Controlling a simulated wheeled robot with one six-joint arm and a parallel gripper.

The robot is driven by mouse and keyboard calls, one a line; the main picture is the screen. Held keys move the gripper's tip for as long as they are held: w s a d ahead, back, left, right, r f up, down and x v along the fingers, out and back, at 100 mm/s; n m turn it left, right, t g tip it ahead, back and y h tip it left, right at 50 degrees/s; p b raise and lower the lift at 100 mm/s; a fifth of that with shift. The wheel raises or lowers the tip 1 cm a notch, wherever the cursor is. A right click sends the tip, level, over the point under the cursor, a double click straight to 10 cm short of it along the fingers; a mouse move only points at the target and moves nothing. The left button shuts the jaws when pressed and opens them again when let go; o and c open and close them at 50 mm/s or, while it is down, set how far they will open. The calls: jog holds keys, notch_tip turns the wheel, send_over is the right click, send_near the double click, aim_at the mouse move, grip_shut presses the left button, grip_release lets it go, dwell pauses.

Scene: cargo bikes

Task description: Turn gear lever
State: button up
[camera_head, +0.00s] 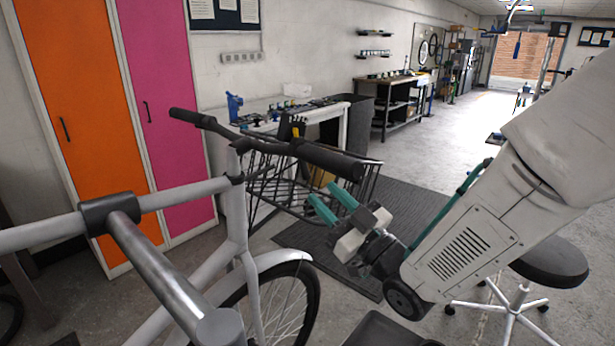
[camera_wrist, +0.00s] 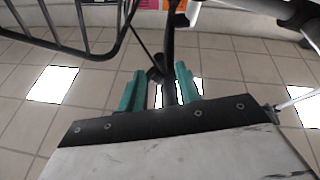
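A grey bike's handlebar carries a black left grip (camera_head: 187,117) and a thick black right grip (camera_head: 328,160). My gripper (camera_head: 332,203), with two teal fingers, is just below and in front of the right grip in the head view. The fingers are apart. In the wrist view, a dark bar (camera_wrist: 170,45) reaches in between the fingers of my gripper (camera_wrist: 160,88), with a small dark rounded part beside it (camera_wrist: 156,73). I cannot tell whether this is the gear lever, or whether either finger touches it.
A black wire basket (camera_head: 270,195) hangs at the bike's front, and its rails show in the wrist view (camera_wrist: 60,40). The bike frame (camera_head: 235,225) is close on the left. A black stool (camera_head: 550,262) stands at right. A workbench (camera_head: 335,113) is behind.

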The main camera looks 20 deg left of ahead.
aim_at(309, 179)
jog(key=x, duration=0.6)
jog(key=shift+w+a+r, duration=0.2)
jog(key=shift+a, duration=0.1)
grip_shut()
